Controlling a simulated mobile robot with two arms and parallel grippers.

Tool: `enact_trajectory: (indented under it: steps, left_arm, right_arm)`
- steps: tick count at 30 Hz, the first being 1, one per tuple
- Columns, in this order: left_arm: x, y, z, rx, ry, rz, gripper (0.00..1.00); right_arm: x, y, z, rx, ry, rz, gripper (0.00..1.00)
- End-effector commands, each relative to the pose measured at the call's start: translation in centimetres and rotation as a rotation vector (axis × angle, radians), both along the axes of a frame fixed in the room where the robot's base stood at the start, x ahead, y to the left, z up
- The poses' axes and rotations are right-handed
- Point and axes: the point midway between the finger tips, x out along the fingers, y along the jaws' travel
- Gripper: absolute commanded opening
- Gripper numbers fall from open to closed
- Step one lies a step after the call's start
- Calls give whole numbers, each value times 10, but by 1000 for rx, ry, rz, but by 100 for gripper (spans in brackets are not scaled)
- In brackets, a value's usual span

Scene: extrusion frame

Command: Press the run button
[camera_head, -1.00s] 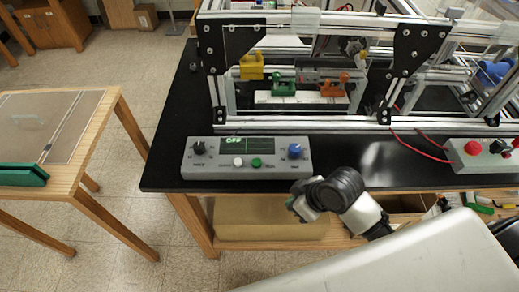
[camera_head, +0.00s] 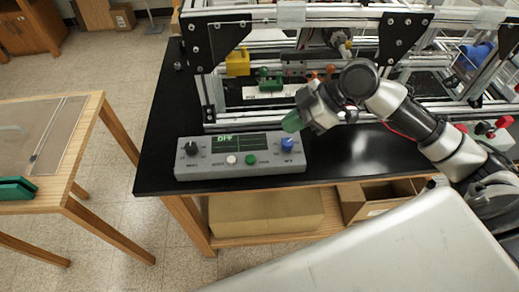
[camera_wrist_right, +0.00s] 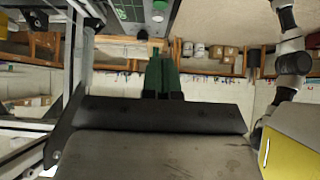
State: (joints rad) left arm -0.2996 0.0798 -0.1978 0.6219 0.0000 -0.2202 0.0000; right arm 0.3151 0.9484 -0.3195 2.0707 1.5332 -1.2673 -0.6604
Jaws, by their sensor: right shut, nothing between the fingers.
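The grey control box (camera_head: 290,168) sits at the front left of the black bench. It has a small dark display, a black knob (camera_head: 191,148), a white button (camera_head: 231,160), a green button (camera_head: 251,159) and a blue knob (camera_head: 288,144). Its labels are too small to read. My right gripper (camera_head: 291,123), with green fingertips, is above the box's right back part, apart from the buttons. In the right wrist view its green fingers (camera_wrist_right: 160,70) are together and empty. Part of the box (camera_wrist_right: 128,12) shows at the top there. My left gripper is not in view.
The extrusion frame (camera_head: 270,125) stands close behind the box, with yellow and green parts in it. A wooden side table (camera_head: 85,150) stands left, across a floor gap.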

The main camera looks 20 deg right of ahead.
Motion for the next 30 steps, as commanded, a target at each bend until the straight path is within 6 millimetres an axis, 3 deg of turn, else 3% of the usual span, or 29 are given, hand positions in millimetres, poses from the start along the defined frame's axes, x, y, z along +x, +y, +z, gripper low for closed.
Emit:
enact_trajectory:
  steps: [5,17,30]
  left_arm:
    - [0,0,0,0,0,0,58]
    - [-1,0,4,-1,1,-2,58]
    - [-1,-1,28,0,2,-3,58]
  right_arm:
    - [2,-3,8,11,-7,11,0]
    - [4,4,2,15,-4,9,0]
    - [21,64,-58,16,-2,9,0]
